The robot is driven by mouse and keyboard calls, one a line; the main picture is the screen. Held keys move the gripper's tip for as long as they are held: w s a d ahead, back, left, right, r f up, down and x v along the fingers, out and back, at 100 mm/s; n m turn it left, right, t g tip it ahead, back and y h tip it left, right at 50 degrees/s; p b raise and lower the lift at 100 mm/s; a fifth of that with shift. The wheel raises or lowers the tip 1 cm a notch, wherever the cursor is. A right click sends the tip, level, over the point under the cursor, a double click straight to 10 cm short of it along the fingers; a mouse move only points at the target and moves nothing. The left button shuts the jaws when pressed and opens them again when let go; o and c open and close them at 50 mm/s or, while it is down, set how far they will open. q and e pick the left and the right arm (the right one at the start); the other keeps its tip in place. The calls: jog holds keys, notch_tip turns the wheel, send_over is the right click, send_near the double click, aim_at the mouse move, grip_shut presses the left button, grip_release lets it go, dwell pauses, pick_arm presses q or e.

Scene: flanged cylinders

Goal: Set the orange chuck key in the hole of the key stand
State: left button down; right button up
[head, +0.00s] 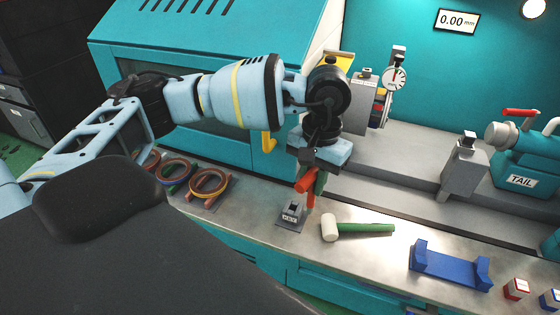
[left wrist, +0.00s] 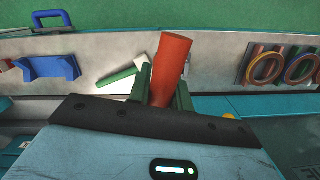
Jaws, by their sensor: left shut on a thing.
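The orange chuck key (head: 306,182) is held in my left gripper (head: 312,178), which is shut on it above the bench top. The key also shows in the left wrist view (left wrist: 170,70), between the green fingers of the left gripper (left wrist: 168,95). The key stand (head: 291,213), a small grey block with a label and a dark top, stands on the bench just below and slightly left of the key. The key is apart from the stand in the head view. My right gripper is not in view.
A mallet with a green handle (head: 366,228) lies right of the stand. A blue cradle (head: 450,268) sits further right. Several coloured rings (head: 208,184) lie left of the stand. The lathe tailstock (head: 525,165) and dial gauge (head: 396,78) are behind.

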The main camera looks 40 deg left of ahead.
pick_arm(q)
jog(key=w+a+f+m+t, duration=0.1)
jog(key=w+a+f+m, duration=0.1)
jog(key=m, duration=1.3)
jog(key=w+a+f+m+t, duration=0.1)
jog(key=w+a+m, duration=0.3)
jog(key=m, duration=1.2)
jog(key=shift+w+a+f, duration=0.4)
jog(key=shift+a+f, duration=0.05)
jog(key=shift+a, duration=0.8)
